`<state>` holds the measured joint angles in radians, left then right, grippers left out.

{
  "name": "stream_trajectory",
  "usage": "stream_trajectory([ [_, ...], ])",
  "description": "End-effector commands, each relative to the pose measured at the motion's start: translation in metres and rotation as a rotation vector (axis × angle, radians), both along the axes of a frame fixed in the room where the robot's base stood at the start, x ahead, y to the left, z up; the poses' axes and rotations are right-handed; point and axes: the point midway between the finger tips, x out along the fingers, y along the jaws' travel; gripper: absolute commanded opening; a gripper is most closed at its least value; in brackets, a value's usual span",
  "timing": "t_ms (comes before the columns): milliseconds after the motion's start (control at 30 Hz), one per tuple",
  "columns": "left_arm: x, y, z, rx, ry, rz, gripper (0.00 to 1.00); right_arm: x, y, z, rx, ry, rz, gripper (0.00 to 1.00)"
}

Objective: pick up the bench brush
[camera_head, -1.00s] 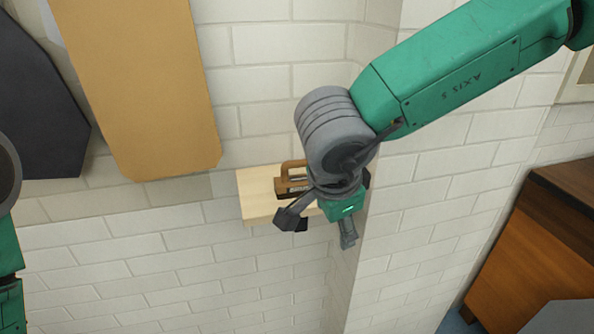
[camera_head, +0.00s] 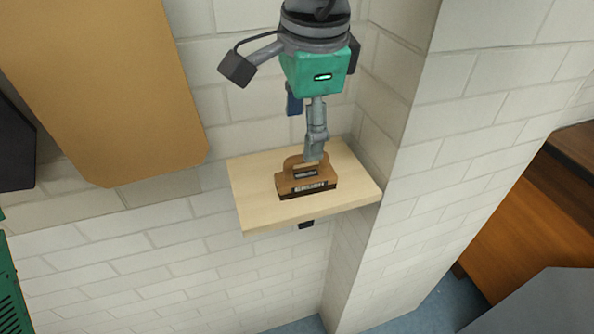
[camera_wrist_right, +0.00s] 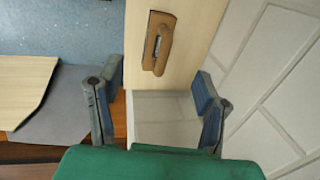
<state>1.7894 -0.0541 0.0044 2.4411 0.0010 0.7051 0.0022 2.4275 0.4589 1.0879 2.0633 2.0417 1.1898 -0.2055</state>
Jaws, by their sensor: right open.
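The bench brush (camera_head: 296,188) is brown, with a looped handle and a dark label, and sits on a small pale wooden shelf (camera_head: 250,215) against the wall. My right gripper (camera_head: 308,125) is above and behind the brush in the head view, one finger overlapping the top of its handle. I cannot tell from that view whether they touch. In the right wrist view the brush (camera_wrist_right: 157,42) lies on the shelf (camera_wrist_right: 190,30), beyond the spread fingers of the open, empty gripper (camera_wrist_right: 160,84). My left gripper is not in view.
A white brick pillar (camera_head: 400,150) stands close at the shelf's right end. A large tan board (camera_head: 110,90) hangs on the wall at upper left. A brown wooden cabinet (camera_head: 530,230) is at lower right. The shelf around the brush is clear.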

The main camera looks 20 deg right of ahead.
Motion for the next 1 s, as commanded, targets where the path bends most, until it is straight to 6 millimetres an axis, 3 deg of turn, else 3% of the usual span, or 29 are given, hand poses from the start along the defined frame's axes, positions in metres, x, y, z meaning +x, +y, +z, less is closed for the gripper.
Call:
stream_trajectory([
  [33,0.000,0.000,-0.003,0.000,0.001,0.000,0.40,0.003,-0.001,-0.014,-0.002,0.005,-0.001,0.60],
  [200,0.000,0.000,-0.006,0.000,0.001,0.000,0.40,0.011,-0.004,-0.044,0.004,0.005,-0.002,0.60],
  [533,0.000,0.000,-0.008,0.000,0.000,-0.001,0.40,0.014,0.000,-0.065,-0.002,0.003,-0.001,0.60],
  [800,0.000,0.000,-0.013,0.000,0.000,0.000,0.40,0.021,0.000,-0.103,-0.002,0.003,-0.001,0.60],
  [1000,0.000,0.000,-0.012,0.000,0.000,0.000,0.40,0.022,-0.003,-0.106,0.001,0.001,-0.002,0.60],
])
